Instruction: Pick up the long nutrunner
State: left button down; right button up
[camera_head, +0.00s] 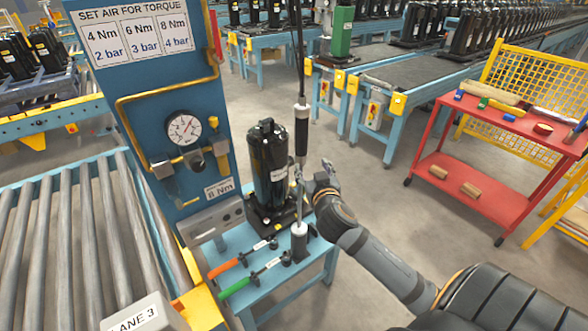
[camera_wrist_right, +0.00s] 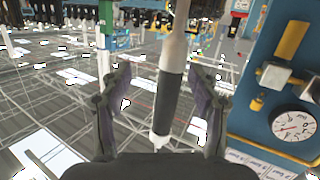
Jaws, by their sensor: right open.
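The long nutrunner (camera_head: 301,138) hangs upright on a cable, with pale ends and a black grip. Its thin shaft runs down toward a grey cylinder on the small blue table. My right gripper (camera_head: 312,175) is beside the tool, just below the black grip in the head view. In the right wrist view, my right gripper (camera_wrist_right: 161,105) is open. The nutrunner's dark grip (camera_wrist_right: 168,95) shows between the two fingers, with a visible gap on each side. Whether it lies fully within the jaws in depth I cannot tell. My left gripper is not in view.
A black compressor (camera_head: 268,160) stands close to the left of the nutrunner. Orange (camera_head: 236,260) and green (camera_head: 246,283) handled tools lie on the blue table (camera_head: 283,283). A blue gauge panel (camera_head: 160,95) stands left. A red cart (camera_head: 470,190) is right, beyond open floor.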

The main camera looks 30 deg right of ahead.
jog(key=t, duration=0.2)
send_near(303, 136)
jog(key=w, duration=0.1)
jog(key=shift+m, duration=0.4)
jog(key=x, duration=0.6)
jog(key=shift+d+r, duration=0.1)
jog(key=shift+r, duration=0.1)
jog(key=p+x, duration=0.2)
jog(key=x, duration=0.3)
jog(key=shift+d+p, duration=0.1)
jog(key=shift+p, duration=0.2)
jog(key=shift+w+f, duration=0.1)
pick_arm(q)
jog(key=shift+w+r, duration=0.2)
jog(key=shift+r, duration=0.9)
pick_arm(e)
jog(key=shift+c, duration=1.3)
grip_shut()
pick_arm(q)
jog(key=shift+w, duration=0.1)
